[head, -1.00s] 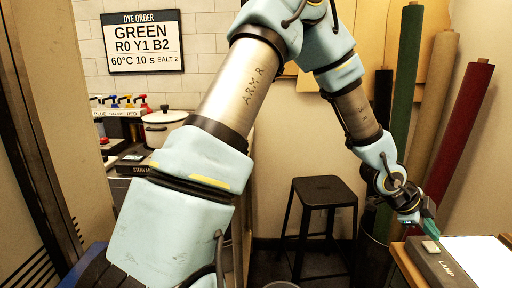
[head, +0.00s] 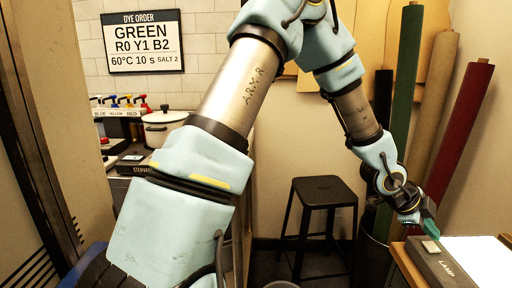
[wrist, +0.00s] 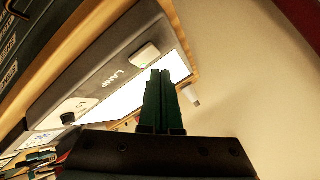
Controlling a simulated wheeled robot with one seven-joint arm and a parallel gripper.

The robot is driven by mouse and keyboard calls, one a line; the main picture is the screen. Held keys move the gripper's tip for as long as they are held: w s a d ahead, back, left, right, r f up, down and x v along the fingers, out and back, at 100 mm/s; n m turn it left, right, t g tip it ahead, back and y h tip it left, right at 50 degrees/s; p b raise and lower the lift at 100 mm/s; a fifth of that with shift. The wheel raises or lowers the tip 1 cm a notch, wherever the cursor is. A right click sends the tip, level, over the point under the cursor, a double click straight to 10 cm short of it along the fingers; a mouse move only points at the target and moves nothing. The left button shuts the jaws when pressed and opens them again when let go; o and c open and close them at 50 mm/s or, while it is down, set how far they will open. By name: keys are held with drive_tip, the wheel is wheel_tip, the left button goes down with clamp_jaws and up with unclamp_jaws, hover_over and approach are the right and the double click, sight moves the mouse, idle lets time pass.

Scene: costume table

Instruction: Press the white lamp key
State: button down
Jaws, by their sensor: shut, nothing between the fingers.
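The white lamp key (head: 430,247) sits at the far end of a dark box labelled LAMP (head: 445,267) at the right edge of the head view. In the wrist view the key (wrist: 146,56) is a pale raised block on the dark box (wrist: 85,77), beside the LAMP lettering. My gripper (head: 433,231) has green fingers and is shut and empty. It is close by the key in the head view. In the wrist view the fingertips (wrist: 160,76) appear just below and right of the key. I cannot tell whether they touch it.
A lit white panel (head: 482,262) lies right of the box on a wooden-edged table. The wrist view also shows a dark knob (wrist: 68,118) on the box. A black stool (head: 324,193) and fabric rolls (head: 462,128) stand behind.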

sight(426, 245)
drive_tip(key=shift+f, duration=0.15)
drive_tip(key=shift+f+b, duration=0.3)
drive_tip(key=shift+b, duration=0.05)
drive_tip(key=shift+f+b, duration=0.35)
drive_tip(key=shift+f, duration=0.1)
idle(0.5)
drive_tip(key=shift+r, duration=0.15)
drive_tip(key=shift+r+p, duration=0.8)
wheel_tip(426, 245, up, 6)
drive_tip(key=p, duration=0.5)
